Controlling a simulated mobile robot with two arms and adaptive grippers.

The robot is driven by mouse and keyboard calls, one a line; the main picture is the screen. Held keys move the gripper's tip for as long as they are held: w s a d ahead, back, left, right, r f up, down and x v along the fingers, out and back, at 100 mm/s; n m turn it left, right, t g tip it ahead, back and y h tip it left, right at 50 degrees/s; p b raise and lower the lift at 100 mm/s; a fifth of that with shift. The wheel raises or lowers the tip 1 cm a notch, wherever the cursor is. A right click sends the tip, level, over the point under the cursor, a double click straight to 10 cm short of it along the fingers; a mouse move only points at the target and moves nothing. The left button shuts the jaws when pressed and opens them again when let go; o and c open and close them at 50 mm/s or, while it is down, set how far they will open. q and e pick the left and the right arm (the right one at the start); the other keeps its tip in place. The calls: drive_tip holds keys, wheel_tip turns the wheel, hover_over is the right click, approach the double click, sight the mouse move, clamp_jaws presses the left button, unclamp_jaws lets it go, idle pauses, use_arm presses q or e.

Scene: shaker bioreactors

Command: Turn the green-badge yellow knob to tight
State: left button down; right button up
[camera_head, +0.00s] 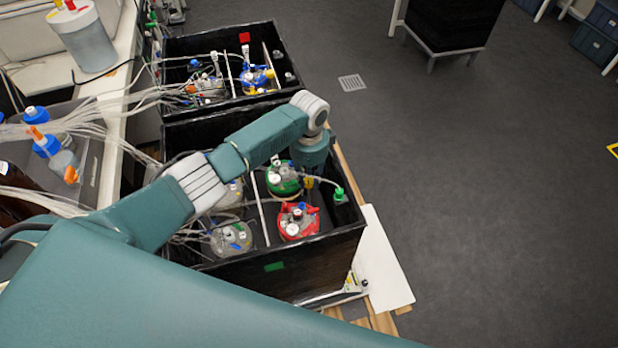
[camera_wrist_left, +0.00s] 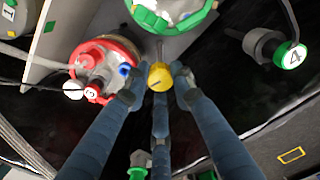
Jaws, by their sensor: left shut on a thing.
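The yellow knob (camera_wrist_left: 160,77) sits between the blue fingers of my left gripper (camera_wrist_left: 158,88) in the wrist view, with a dark line across its face. The fingers are shut on it from the sides. In the head view my left gripper (camera_head: 312,170) points down into the near black box (camera_head: 310,262), and the knob (camera_head: 309,183) shows small and partly hidden below it. A green badge (camera_head: 274,267) is on the box's front wall. My right gripper is not in view.
A green-lidded vessel (camera_head: 283,178) and a red-lidded vessel (camera_head: 298,222) stand close to the gripper inside the box. A green-capped part (camera_head: 340,195) is at the right wall. Tubes run out left. A second black box (camera_head: 280,50) stands behind.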

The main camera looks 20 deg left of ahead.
use_arm(q)
drive_tip(key=shift+w+m, duration=0.1)
drive_tip(key=shift+m, duration=1)
drive_tip(key=shift+r, duration=0.1)
drive_tip(key=c, duration=1.5)
unclamp_jaws()
drive_tip(key=shift+o, duration=0.2)
wheel_tip(320, 180, up, 12)
